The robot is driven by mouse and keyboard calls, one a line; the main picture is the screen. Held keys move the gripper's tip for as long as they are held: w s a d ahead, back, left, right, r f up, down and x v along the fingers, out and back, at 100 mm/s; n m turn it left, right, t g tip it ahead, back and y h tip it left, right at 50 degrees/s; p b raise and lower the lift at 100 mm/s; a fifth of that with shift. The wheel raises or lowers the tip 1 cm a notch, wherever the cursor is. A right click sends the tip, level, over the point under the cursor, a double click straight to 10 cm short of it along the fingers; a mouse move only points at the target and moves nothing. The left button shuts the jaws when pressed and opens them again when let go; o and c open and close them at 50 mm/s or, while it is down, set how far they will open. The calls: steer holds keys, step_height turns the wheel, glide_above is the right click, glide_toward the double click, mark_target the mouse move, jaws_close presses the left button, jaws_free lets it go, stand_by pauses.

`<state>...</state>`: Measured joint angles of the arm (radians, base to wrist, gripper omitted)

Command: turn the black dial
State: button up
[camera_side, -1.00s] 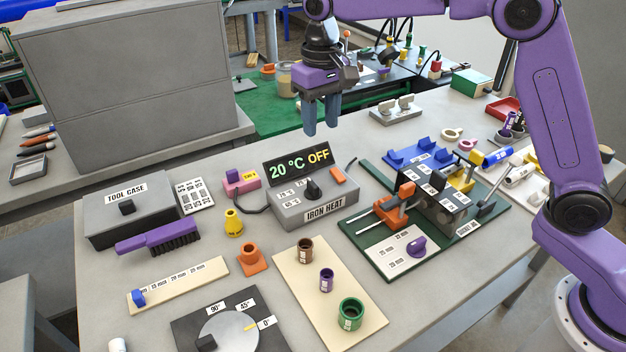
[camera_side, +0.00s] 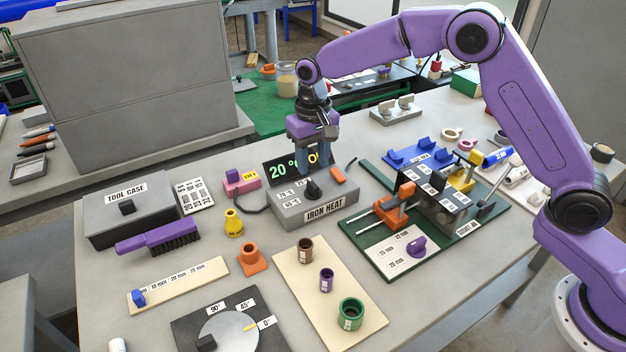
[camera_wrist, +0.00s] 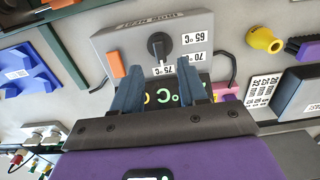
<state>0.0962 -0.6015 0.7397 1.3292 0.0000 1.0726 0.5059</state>
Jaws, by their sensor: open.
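The black dial (camera_side: 313,189) is a pointed knob on the sloped top of the grey IRON HEAT box (camera_side: 290,213), with temperature labels beside it. In the wrist view the dial (camera_wrist: 160,46) lies just beyond my fingertips, roughly midway between them, with labels 65, 70 and 75 °C around it. My gripper (camera_side: 316,170) is above and behind the dial, pointing down, its fingers apart and empty. In the wrist view my gripper (camera_wrist: 158,75) has both blue fingers spread. The lit display (camera_side: 283,170) behind the dial is partly hidden by my fingers.
An orange button (camera_side: 337,174) sits on the box right of the dial. A pink block (camera_side: 240,181) stands to the left, and an orange clamp (camera_side: 394,207) on a green board to the right. The TOOL CASE (camera_side: 135,215) is at far left.

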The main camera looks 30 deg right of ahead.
mark_target(313, 183)
steer(key=shift+f, duration=3.1)
jaws_close()
